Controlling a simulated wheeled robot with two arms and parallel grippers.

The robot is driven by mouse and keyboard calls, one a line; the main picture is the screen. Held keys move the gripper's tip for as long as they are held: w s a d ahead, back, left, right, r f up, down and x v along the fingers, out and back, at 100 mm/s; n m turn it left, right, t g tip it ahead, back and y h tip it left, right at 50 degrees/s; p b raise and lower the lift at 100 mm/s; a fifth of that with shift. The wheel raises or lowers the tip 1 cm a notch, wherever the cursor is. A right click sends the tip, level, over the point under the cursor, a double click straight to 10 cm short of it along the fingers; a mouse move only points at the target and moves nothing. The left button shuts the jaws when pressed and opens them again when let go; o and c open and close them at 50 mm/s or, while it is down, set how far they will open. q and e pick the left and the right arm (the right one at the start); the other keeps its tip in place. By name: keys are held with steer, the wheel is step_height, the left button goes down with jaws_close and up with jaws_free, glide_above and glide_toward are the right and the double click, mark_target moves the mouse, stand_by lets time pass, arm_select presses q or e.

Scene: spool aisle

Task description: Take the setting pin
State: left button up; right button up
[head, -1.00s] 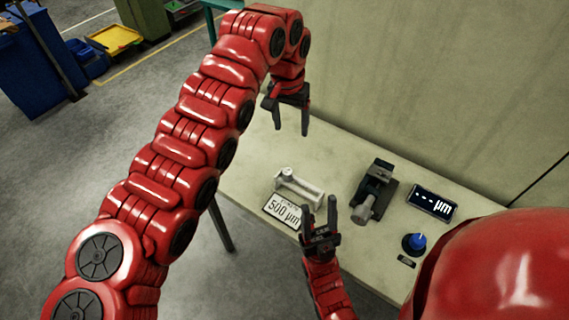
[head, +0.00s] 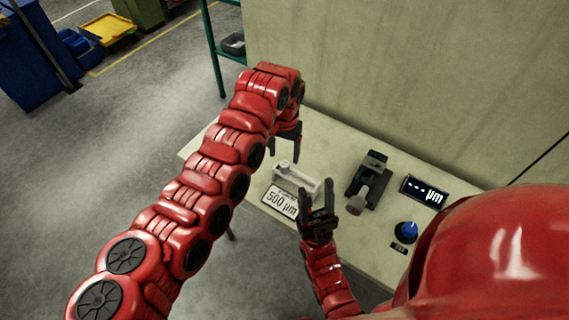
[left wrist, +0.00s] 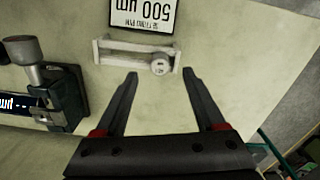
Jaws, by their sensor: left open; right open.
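The setting pin, a pale grey piece with a round knob end (left wrist: 161,65), lies in a light grey cradle (left wrist: 108,42) on the bench. In the head view the pin's knob (head: 283,165) is at the cradle's left end. My left gripper (head: 285,152) is open and empty above the bench, just behind the cradle. In the left wrist view its fingers (left wrist: 160,74) are spread apart, with the knob beyond and between the tips. My right gripper (head: 317,184) is open and empty in front of the cradle's right end.
A "500 µm" plate (head: 281,201) lies before the cradle. To the right are a dark grey fixture with a cylinder (head: 368,182), a display reading "µm" (head: 425,191) and a blue knob (head: 407,231). A pale wall (head: 400,80) rises behind the bench.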

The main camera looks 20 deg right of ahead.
mark_target(285, 163)
arm_select(q)
steer(key=shift+f+p, duration=0.5)
steer(key=shift+p, duration=0.05)
step_height(285, 163, down, 4)
steer(key=shift+d+r+p, duration=0.1)
steer(key=shift+r+p, duration=0.15)
steer(key=shift+p, duration=0.6)
steer(key=shift+w+f, duration=0.1)
steer(key=shift+f, duration=0.3)
jaws_close()
